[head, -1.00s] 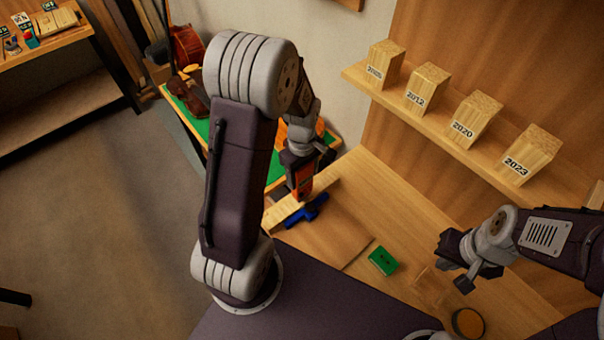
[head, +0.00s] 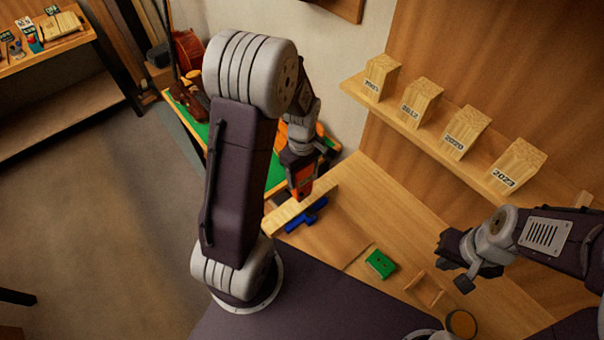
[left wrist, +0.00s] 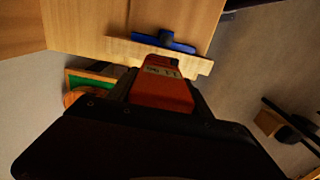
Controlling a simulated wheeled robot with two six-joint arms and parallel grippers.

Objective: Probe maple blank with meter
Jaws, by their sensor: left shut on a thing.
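My left gripper (head: 298,168) is shut on an orange meter (head: 302,184) and holds it pointing down at the maple blank (head: 318,200). In the left wrist view the meter (left wrist: 163,88) shows a small display, and its far end overlaps the pale blank (left wrist: 115,48). I cannot tell whether the meter touches the wood. The blank is a long pale bar beside a blue clamp-like tool (head: 308,216), which also shows in the left wrist view (left wrist: 165,41). My right gripper (head: 452,262) is empty over the right part of the bench, its fingers apart.
A green box (head: 380,263), a small wooden frame (head: 425,290) and a round dark-rimmed tin (head: 461,324) are on the bench (head: 390,215). Several year-marked wood blocks (head: 464,132) stand on the shelf (head: 400,112) above. A green-topped side table (head: 255,170) holds violin parts.

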